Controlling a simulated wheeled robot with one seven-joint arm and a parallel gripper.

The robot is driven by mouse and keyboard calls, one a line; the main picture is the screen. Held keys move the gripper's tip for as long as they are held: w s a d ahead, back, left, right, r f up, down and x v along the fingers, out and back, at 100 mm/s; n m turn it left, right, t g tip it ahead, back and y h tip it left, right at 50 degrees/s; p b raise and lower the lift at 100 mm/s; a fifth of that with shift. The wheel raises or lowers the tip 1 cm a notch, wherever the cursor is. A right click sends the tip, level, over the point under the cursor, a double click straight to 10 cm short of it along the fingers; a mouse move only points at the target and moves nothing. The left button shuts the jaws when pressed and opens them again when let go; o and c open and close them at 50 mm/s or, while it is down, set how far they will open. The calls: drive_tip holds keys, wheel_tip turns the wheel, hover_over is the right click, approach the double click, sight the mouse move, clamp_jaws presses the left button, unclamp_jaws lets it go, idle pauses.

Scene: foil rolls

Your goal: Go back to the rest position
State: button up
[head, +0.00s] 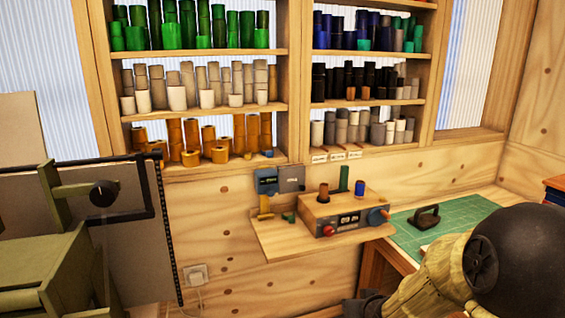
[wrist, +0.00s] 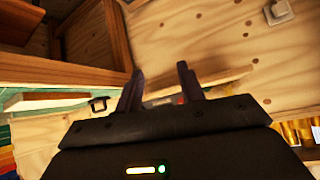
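My gripper (wrist: 160,82) shows in the wrist view with its two dark fingers apart and nothing seen between them. In the head view my arm comes in at the lower right, and the dark end of it is cut off by the bottom edge. The arm is in front of the desk, below the small wooden wall shelf (head: 275,241). No object is seen held.
A wooden machine box (head: 318,213) with knobs stands on the wall shelf. A green cutting mat (head: 405,238) with a dark handled tool (head: 424,217) lies on the desk. Shelves of foil rolls (head: 190,142) line the wall. An olive machine (head: 45,275) stands at left.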

drive_tip(key=s+a+r+g+p, duration=0.1)
drive_tip(key=s+g+p, duration=0.1)
drive_tip(key=s, duration=0.5)
drive_tip(key=s+a+r+g+p, duration=0.1)
drive_tip(key=s+g, duration=0.3)
drive_tip(key=s, duration=0.4)
drive_tip(key=shift+s+a+r+g+h+p, duration=0.15)
drive_tip(key=shift+a+r+g+h+p, duration=0.2)
drive_tip(key=shift+r+p, duration=0.4)
